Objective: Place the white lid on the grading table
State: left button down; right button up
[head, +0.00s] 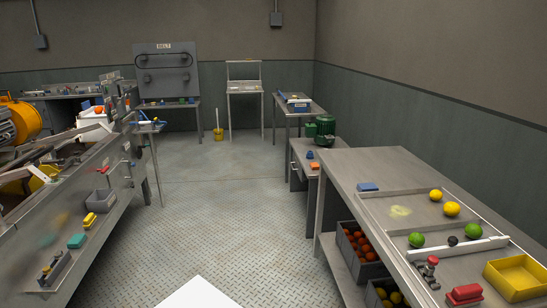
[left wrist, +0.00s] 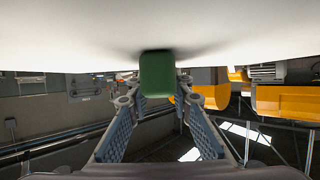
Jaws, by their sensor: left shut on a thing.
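The white lid (left wrist: 60,38) fills the top of the left wrist view as a broad pale surface, with a green handle (left wrist: 156,75) on it. My left gripper (left wrist: 156,98) is shut on this green handle, one finger on each side. In the head view, a flat white corner (head: 197,293) at the bottom edge looks like part of the lid; my left gripper does not show there. The grading table (head: 345,165) stands at the right, grey, with fruit and low rails on top. My right gripper is in neither view.
On the grading table are yellow fruit (head: 452,209), green fruit (head: 416,240), a yellow tray (head: 515,277), a red block (head: 465,294) and a blue block (head: 368,187). Fruit crates (head: 367,270) sit underneath. A machine bench (head: 100,200) lines the left. The floor between (head: 215,220) is clear.

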aim_at(372, 166)
jog(key=i+j, duration=0.1)
jog(key=i, duration=0.65)
jog(key=i+j, duration=0.1)
jog(key=i, duration=0.7)
jog(key=i+l+z, duration=0.1)
jog(key=z, duration=0.35)
jog(key=i+z, duration=0.55)
jog(key=z, duration=0.3)
jog(key=i+j+z, duration=0.1)
jog(key=z, duration=0.3)
jog(key=i+j, duration=0.05)
jog(key=i, duration=0.05)
